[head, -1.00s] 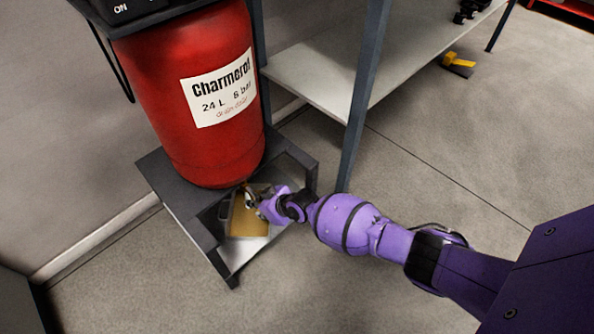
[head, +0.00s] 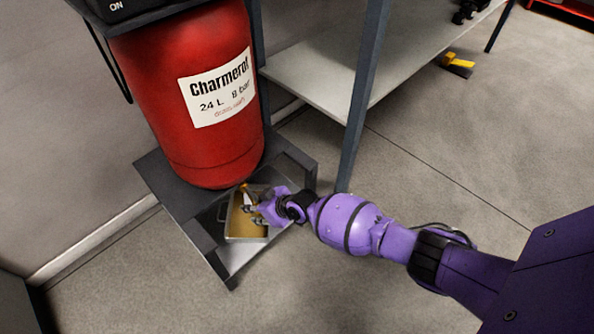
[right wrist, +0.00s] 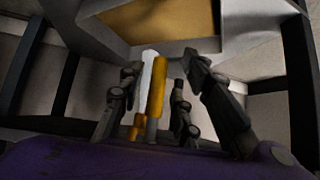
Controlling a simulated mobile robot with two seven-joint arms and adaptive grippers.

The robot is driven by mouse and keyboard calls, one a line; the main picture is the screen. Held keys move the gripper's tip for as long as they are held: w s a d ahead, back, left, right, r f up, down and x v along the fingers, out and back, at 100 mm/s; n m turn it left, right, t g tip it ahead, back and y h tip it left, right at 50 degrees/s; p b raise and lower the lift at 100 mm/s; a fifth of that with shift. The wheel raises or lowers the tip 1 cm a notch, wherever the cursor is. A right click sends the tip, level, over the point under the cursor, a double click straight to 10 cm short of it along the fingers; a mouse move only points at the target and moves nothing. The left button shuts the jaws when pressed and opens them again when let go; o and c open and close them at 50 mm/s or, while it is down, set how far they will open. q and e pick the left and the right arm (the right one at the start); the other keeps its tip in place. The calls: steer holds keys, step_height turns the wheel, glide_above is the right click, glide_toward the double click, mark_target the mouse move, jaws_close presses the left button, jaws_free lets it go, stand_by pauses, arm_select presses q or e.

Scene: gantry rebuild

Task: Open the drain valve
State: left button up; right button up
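The red tank (head: 195,95) labelled "Charmerol 24 L 8 bar" stands on a dark frame. The drain valve's orange-yellow lever (head: 247,199) shows small below the tank's lower edge. In the right wrist view the yellow lever (right wrist: 156,85) stands upright between my fingers, with a pale strip beside it. My right gripper (head: 254,209) is at the valve, under the tank's front. Its fingers (right wrist: 162,75) are apart on either side of the lever, with gaps showing. The valve body is mostly hidden by the gripper. My left gripper is in neither view.
A shallow tray (head: 246,239) with a tan inside sits under the valve, within the dark stand (head: 180,205). A shelf unit's blue-grey post (head: 362,100) rises just right of the stand.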

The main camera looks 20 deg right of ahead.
steer(key=shift+w+a+r, duration=0.1)
steer(key=shift+w+r, duration=0.1)
steer(key=shift+r, duration=0.05)
steer(key=v, duration=1.2)
steer(key=shift+s+f, duration=0.2)
